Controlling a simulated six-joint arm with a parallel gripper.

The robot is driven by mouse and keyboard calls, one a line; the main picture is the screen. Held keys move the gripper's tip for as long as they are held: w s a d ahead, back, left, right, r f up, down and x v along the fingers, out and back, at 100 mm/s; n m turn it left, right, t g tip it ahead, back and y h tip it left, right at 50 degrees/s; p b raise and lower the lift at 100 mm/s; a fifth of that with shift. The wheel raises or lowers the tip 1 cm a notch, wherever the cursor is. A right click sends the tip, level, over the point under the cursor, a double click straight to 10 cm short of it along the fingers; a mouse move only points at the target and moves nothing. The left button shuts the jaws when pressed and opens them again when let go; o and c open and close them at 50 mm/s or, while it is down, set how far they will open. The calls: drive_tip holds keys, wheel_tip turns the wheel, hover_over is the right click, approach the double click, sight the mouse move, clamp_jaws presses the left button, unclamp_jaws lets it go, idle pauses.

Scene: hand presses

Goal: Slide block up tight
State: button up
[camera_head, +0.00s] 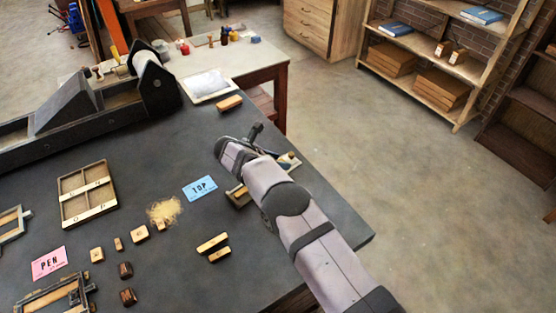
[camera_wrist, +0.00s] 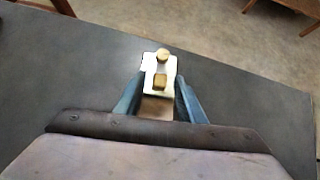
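My gripper (camera_wrist: 160,88) shows in the wrist view as two blue fingers, spread apart. Between them lie a pale plate (camera_wrist: 151,66) with a round brass knob (camera_wrist: 163,55), a small square brass block (camera_wrist: 160,81) and a brown surface (camera_wrist: 157,107) nearer me. I cannot tell whether the fingers press on any of these. In the head view my arm reaches over the dark table and hides the fingertips.
A blue TOP card (camera_head: 200,188), a pile of tan grains (camera_head: 165,211) and several small wooden blocks (camera_head: 213,243) lie left of my arm. A divided wooden tray (camera_head: 87,192) and a dark press (camera_head: 88,104) stand farther left. A tan block (camera_head: 229,103) lies near the back edge.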

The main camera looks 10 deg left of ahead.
clamp_jaws()
drive_tip(key=s+a, duration=0.1)
drive_tip(key=s+a+b, duration=0.1)
drive_tip(key=s, duration=0.1)
drive_tip(key=s+a+b, duration=0.1)
drive_tip(key=s, duration=0.1)
drive_tip(key=shift+a, duration=0.25)
unclamp_jaws()
